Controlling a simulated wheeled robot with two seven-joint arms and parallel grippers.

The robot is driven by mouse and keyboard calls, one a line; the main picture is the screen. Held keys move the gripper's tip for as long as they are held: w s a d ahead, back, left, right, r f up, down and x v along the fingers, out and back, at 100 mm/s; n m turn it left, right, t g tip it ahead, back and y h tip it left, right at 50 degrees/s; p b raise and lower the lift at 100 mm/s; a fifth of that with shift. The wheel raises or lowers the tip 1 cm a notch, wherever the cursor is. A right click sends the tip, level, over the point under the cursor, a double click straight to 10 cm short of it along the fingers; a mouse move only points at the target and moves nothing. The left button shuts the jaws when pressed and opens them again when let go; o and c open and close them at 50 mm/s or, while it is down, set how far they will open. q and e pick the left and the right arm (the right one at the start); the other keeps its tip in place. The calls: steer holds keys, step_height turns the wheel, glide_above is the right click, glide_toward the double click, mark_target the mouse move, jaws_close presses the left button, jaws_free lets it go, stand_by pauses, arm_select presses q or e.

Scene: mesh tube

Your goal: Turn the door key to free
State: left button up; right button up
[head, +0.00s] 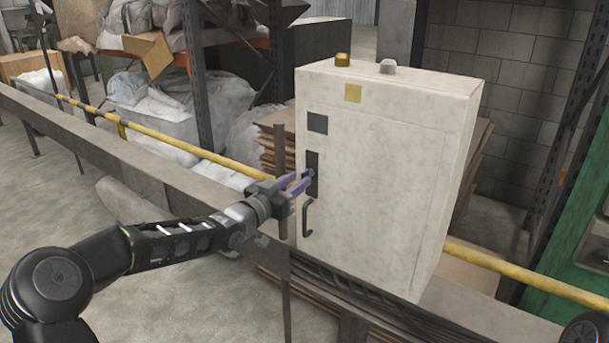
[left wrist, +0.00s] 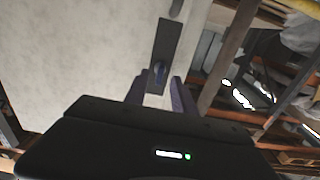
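A pale cabinet (head: 390,170) has a door with a dark upright lock plate (head: 312,160) at its left edge. The plate also shows in the left wrist view (left wrist: 168,45). A small dark key (left wrist: 158,70) sits on the plate in the left wrist view, looking upright; its exact angle is hard to tell. My left gripper (head: 302,182) is at the lower part of the plate. Its purple fingers are apart in the left wrist view (left wrist: 158,88), one to each side below the key, with nothing visible between them. My right gripper is out of view.
A dark bent handle (head: 307,218) is on the door just below the left gripper. A thin dark upright post (head: 281,195) stands close to the gripper. A yellow rail (head: 190,147) runs behind the cabinet. Open floor (head: 60,195) lies at left.

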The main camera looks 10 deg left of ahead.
mark_target(302, 177)
arm_select(q)
steer(key=shift+x, duration=1.95)
jaws_close()
